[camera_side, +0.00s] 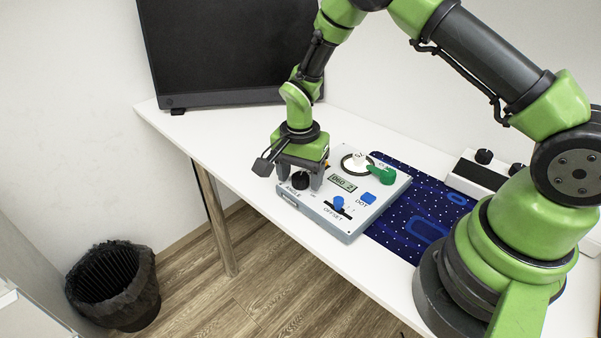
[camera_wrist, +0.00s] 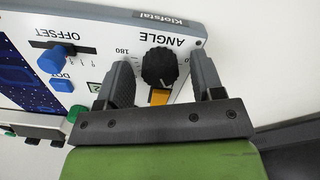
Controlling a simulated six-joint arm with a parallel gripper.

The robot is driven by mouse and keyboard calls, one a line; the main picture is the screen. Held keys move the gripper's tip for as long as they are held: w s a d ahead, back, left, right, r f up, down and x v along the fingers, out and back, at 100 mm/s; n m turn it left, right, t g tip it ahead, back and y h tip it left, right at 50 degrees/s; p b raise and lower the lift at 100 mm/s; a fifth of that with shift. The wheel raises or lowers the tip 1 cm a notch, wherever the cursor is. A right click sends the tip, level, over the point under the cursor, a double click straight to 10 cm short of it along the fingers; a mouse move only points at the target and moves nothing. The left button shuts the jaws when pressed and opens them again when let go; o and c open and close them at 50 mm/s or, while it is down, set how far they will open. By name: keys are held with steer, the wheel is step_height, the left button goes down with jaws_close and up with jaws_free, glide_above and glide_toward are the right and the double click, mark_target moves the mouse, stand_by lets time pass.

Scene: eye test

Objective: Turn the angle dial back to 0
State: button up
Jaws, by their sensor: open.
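The black angle dial (camera_side: 300,182) sits at the front-left corner of a grey panel box (camera_side: 345,225), by the printed word ANGLE. In the wrist view the dial (camera_wrist: 158,66) lies between the two fingers of my gripper (camera_wrist: 159,60), with visible gaps on both sides. A small white mark shows on its lower edge there; "180" is printed to its left and a partly covered "0" to its right. In the side view my gripper (camera_side: 300,174) is open, pointing down around the dial. A small display (camera_side: 343,184) shows digits like 060; the last is unclear.
An orange piece (camera_wrist: 160,96) shows below the dial. A dark monitor (camera_side: 230,50) stands behind; a blue patterned mat (camera_side: 425,215) lies right.

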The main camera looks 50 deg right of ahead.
steer(key=shift+c, duration=0.3)
steer(key=c, duration=0.9)
steer(key=shift+o, duration=0.2)
steer(key=shift+n, duration=0.3)
steer(key=n, duration=0.5)
steer(key=shift+n, duration=0.3)
steer(key=n, duration=0.5)
steer(key=shift+n, duration=0.4)
steer(key=o, duration=0.9)
